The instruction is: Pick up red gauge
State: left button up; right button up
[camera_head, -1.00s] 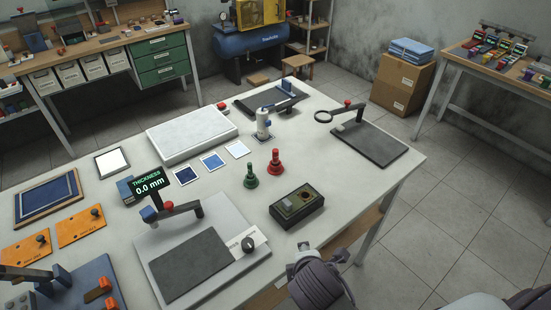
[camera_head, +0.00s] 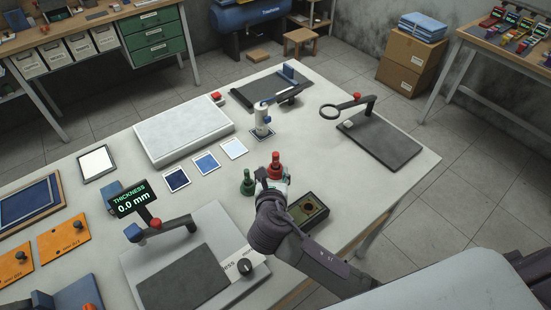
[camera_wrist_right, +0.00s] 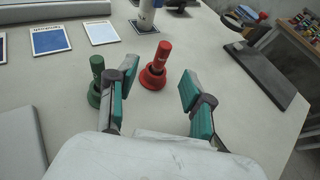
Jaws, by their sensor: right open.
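The red gauge (camera_head: 275,166) stands upright on the white table, just beyond my right gripper in the head view. In the right wrist view the red gauge (camera_wrist_right: 156,66) shows between and ahead of the two fingers. My right gripper (camera_wrist_right: 155,88) is open and empty, its fingers short of the gauge. In the head view my right gripper (camera_head: 272,182) partly hides the gauge's base. A green gauge (camera_head: 248,183) stands just left of the red one. In the wrist view the green gauge (camera_wrist_right: 96,80) is close beside the left finger and partly hidden by it. My left gripper is not in view.
A dark box with a dial (camera_head: 308,212) sits right of my right arm. A thickness tester (camera_head: 190,270) is at the front left.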

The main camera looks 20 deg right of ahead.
aim_at(275, 160)
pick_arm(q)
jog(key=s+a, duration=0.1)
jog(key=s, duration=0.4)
pick_arm(e)
jog(key=x, duration=0.3)
jog(key=shift+w+d+f, duration=0.25)
jog(key=shift+w+f, duration=0.05)
jog(key=shift+w, duration=0.3)
jog(key=shift+p+x, duration=0.65)
jog(key=shift+x, duration=0.5)
jog(key=x, duration=0.3)
jog(key=shift+s+d+f, duration=0.1)
jog(key=shift+d, duration=0.05)
jog(key=shift+f, duration=0.1)
jog(key=shift+c, duration=1.3)
jog(key=c, duration=0.5)
grip_shut()
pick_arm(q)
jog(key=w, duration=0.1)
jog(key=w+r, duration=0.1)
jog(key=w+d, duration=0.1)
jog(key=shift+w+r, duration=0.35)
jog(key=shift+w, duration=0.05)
